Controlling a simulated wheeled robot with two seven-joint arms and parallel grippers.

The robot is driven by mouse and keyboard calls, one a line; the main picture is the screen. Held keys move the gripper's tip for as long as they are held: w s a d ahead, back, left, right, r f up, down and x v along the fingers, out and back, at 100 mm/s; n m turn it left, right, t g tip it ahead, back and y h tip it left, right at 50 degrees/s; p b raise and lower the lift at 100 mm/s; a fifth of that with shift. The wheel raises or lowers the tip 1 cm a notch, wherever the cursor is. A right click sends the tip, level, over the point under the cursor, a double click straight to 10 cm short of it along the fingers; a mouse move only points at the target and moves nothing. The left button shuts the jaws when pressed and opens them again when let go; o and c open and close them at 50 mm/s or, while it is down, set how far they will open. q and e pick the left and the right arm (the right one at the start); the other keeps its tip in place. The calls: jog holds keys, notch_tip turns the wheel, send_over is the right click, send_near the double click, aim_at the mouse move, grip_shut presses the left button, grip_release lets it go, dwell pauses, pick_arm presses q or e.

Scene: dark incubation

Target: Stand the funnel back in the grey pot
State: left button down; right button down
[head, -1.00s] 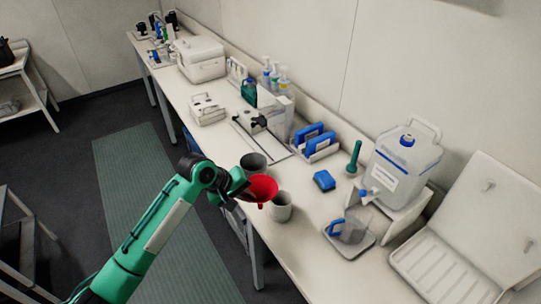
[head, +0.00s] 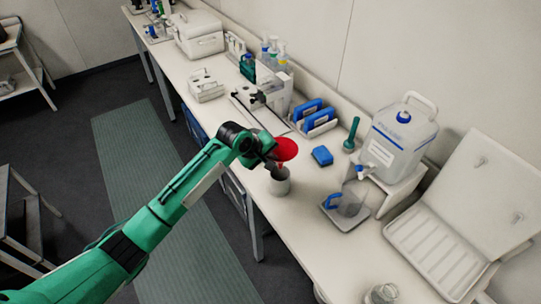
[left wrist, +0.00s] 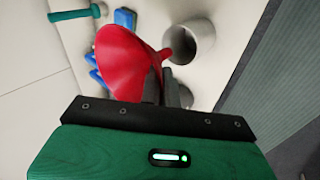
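My right gripper is out of view.
A white canister (head: 403,137) is further right. The bench front is clear between the pot and a glass jar (head: 384,293).

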pick_arm(q)
notch_tip(320, 180, down, 8)
jog(key=b, duration=0.3)
dwell(0.5)
jog(key=shift+r, duration=0.1)
dwell(0.3)
jog(key=c, duration=1.6)
grip_release()
jog(key=shift+o, duration=0.2)
jog(key=o, duration=0.4)
